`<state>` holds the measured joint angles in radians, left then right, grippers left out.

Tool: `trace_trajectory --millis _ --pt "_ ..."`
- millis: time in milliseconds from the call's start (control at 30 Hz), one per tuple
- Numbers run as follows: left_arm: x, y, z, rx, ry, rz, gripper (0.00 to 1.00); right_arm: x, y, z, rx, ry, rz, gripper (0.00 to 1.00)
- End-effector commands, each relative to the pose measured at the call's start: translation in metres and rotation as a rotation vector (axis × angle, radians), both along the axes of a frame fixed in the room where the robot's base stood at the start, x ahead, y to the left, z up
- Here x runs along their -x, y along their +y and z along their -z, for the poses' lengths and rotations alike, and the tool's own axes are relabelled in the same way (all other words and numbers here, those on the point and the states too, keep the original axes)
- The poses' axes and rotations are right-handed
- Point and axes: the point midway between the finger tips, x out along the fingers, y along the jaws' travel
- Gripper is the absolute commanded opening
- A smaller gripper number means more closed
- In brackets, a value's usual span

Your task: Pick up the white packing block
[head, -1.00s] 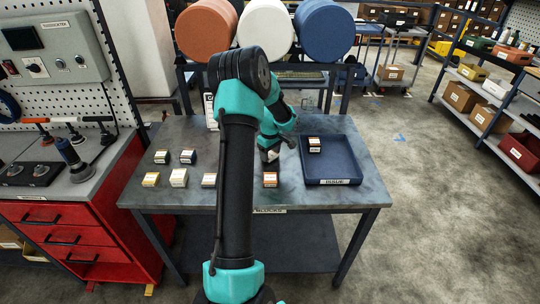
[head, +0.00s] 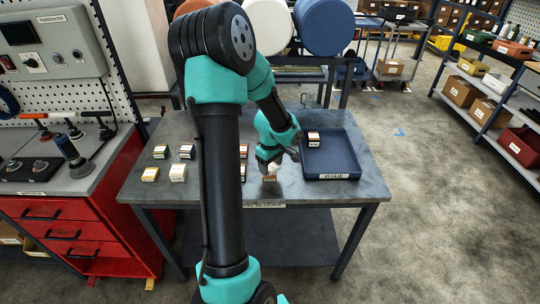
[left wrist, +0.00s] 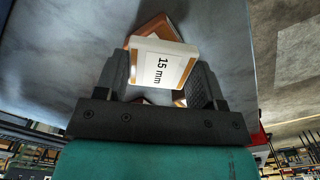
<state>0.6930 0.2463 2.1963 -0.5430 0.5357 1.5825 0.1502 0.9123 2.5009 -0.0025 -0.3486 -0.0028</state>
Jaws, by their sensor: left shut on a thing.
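My left gripper (head: 270,167) is low over the front middle of the grey table. A white-looking block (head: 178,172) stands apart to the left in the head view, away from the gripper. My right gripper is not in view.
A blue tray (head: 333,177) is just right of the gripper, with one block (head: 314,139) in it. Several other blocks, including a yellow one (head: 150,174) and a dark one (head: 187,151), stand on the table (head: 220,192) to the left. My arm hides part of the table.

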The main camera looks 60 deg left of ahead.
Motion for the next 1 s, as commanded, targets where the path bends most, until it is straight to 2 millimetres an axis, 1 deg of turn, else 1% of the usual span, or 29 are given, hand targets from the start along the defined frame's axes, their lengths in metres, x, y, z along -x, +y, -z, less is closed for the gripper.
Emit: trace_trajectory --millis 33,100,200,767,867,967,1000 --pt "0.003 -0.006 -0.001 0.0 -0.001 0.002 0.4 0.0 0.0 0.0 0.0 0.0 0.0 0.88" --pt "0.006 -0.012 -0.002 0.0 0.0 0.002 0.4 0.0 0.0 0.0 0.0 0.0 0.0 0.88" --pt "0.009 -0.017 -0.002 0.0 0.0 0.002 0.4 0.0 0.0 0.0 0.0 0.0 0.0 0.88" --pt "0.01 -0.018 -0.002 0.0 0.0 0.0 0.4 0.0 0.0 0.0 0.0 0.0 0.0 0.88" --pt "0.006 -0.018 -0.002 0.0 0.0 -0.001 0.4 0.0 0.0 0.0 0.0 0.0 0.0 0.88" --pt "-0.004 -0.016 -0.002 -0.002 0.0 -0.006 0.4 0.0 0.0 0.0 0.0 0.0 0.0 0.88" --pt "-0.01 -0.015 -0.002 -0.002 -0.001 -0.008 0.4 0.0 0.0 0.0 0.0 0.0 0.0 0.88"
